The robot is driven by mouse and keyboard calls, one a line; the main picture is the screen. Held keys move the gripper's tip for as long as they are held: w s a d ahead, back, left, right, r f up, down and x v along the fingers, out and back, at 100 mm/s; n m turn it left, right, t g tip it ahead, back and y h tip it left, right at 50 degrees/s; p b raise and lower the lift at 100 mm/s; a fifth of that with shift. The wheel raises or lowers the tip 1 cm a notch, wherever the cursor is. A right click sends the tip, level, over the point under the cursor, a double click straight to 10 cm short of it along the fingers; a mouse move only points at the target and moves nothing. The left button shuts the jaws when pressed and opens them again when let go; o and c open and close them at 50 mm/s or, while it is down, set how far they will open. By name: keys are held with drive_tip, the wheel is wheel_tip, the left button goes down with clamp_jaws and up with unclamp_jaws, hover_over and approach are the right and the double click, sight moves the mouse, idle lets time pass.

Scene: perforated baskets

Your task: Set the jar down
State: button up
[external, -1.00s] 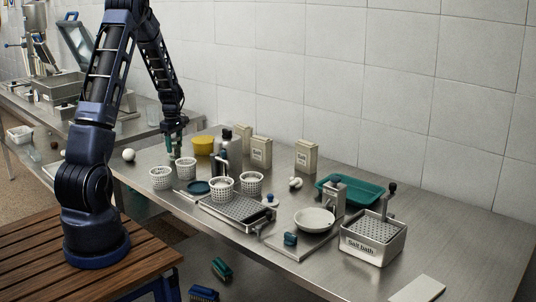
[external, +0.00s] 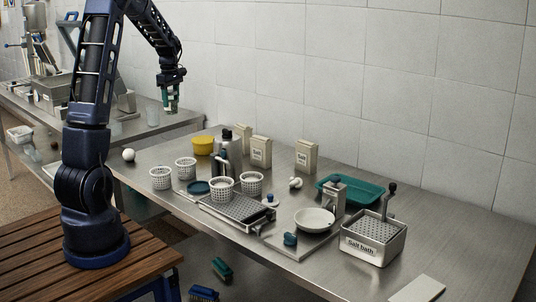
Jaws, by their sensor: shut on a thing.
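My gripper (external: 170,107) hangs from the raised arm with teal fingers pointing down. It is in the air above the far left end of the near steel table, in front of the tiled wall. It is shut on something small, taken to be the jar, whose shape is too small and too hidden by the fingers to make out. No clear gap shows between the fingertips. The held thing is well clear of the tabletop.
Several white perforated baskets (external: 161,178) stand on the steel table (external: 440,225). A yellow tub (external: 203,146), salt boxes (external: 261,152), a teal tray (external: 352,190) and a salt bath (external: 373,240) stand there too. A white ball (external: 128,155) lies at the left edge. Free room lies at the right.

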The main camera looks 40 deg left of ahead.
drive_tip(key=w+a+n, duration=0.4)
drive_tip(key=w+a, duration=0.5)
drive_tip(key=w, duration=0.5)
wheel_tip(320, 180, down, 20)
drive_tip(key=shift+a+r, duration=0.15)
drive_tip(key=shift+r, duration=0.1)
drive_tip(key=o, duration=1.1)
drive_tip(key=shift+f, duration=0.1)
wheel_tip(320, 180, up, 12)
drive_tip(key=shift+r, duration=0.15)
